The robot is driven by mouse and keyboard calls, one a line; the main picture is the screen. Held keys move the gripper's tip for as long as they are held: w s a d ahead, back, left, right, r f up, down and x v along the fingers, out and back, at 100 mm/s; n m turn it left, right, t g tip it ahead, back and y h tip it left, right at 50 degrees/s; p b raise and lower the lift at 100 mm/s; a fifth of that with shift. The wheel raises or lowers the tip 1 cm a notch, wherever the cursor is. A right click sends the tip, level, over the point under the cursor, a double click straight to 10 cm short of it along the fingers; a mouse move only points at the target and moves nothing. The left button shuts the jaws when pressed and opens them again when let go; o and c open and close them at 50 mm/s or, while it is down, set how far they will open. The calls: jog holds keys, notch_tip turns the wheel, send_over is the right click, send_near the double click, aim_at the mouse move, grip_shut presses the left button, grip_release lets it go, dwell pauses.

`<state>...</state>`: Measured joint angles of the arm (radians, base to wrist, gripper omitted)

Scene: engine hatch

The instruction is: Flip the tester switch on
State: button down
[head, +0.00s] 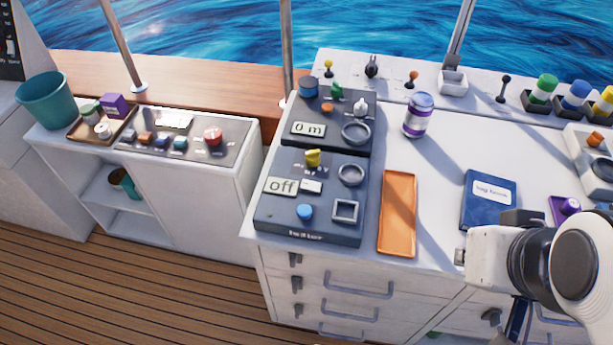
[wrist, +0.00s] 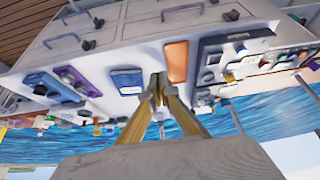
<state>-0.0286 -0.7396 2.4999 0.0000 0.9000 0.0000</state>
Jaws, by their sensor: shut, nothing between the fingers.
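The tester (head: 330,225) is a dark grey box on the left part of the white counter in the head view, with "tester" lettered on its front edge. Its small display (head: 282,187) reads "off". A yellow switch (head: 313,158) stands above the display, and a blue button (head: 305,212) sits below it. The tester also shows at the upper right of the wrist view (wrist: 235,45), where its details are too small to read. My gripper (wrist: 159,80) is shut and empty, above the counter and apart from the tester. Its fingers are not visible in the head view.
An orange tray (head: 398,215) lies right of the tester. A dark panel reading "0 m" (head: 310,129) adjoins its back.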

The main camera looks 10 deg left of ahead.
jog(key=w+a+g, duration=0.1)
jog(key=w+a, duration=0.7)
jog(key=a, duration=0.5)
jog(key=w+a+g, duration=0.1)
jog(key=w+a, duration=0.8)
jog(key=a, duration=0.4)
jog(key=shift+w+f, duration=0.15)
jog(key=shift+w, duration=0.15)
jog(key=shift+f, duration=0.1)
